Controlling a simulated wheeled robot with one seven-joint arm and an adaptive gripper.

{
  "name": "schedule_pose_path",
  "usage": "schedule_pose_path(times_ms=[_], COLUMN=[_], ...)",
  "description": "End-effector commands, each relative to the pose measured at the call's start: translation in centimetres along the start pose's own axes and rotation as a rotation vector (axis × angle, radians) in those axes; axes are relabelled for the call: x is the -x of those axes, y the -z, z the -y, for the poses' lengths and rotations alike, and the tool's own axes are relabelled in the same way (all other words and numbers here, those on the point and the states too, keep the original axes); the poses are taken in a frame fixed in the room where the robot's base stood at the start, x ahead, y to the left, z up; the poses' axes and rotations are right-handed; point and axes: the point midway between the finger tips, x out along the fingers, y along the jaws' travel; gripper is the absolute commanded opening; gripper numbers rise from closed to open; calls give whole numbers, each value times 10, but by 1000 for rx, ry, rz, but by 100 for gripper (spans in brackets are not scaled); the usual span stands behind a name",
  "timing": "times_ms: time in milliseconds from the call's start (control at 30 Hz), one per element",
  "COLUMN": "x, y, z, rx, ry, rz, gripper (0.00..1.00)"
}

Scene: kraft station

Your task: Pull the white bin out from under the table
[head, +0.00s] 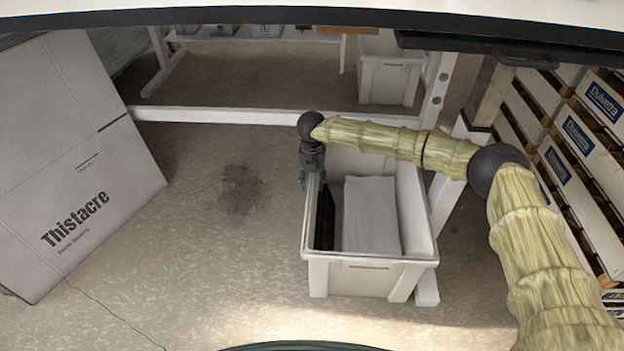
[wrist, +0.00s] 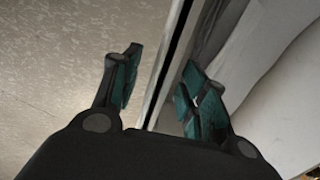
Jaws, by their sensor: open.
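The white bin (head: 370,275) stands on the floor right of centre in the head view, beside a white table leg. It holds a pale folded item (head: 371,215), a rolled white item along its right side and something dark along its left wall. My gripper (head: 311,178) reaches down at the bin's left wall, towards its far end. In the wrist view my gripper (wrist: 162,65) is open, with one finger on each side of the bin's rim (wrist: 170,65). I cannot tell whether either finger touches the wall.
A large grey-white box (head: 75,165) leans at the left. A second white bin (head: 390,82) stands farther back. A white frame bar (head: 215,116) crosses behind the near bin. Slatted crates (head: 580,140) stack at the right. The floor (head: 215,255) left of and before the bin is clear.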

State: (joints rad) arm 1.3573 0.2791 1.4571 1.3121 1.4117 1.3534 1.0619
Motion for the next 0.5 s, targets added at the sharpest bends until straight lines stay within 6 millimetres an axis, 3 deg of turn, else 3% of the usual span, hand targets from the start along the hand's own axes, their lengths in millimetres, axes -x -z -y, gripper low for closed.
schedule_pose_path(times_ms=[167,400,500], x=[0,0,0], y=[0,0,0], z=[0,0,0], rx=[0,0,0], ry=[0,0,0], rz=[0,0,0], gripper=[43,0,0])
